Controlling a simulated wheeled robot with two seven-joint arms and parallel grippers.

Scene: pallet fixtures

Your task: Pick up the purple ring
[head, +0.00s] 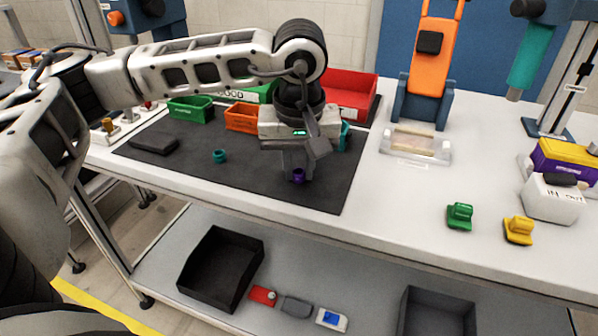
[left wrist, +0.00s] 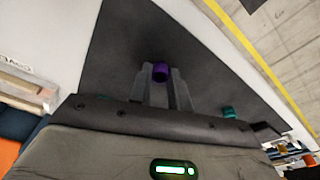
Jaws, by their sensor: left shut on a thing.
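The purple ring (head: 298,176) is between the fingertips of my left gripper (head: 298,172), low over the dark mat (head: 245,190) in the head view. The left wrist view shows the purple ring (left wrist: 160,71) held between the two fingers of the left gripper (left wrist: 160,76), which is shut on it. I cannot tell whether the ring still touches the mat. My gripper points down, and its body hides part of the bins behind it. My right gripper is not in view.
A teal ring (head: 219,156) and a black flat block (head: 154,145) lie on the mat. Green (head: 191,109), orange (head: 242,117) and red (head: 350,93) bins stand behind. Green (head: 460,216) and yellow (head: 518,230) pieces sit at right. The mat's front is clear.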

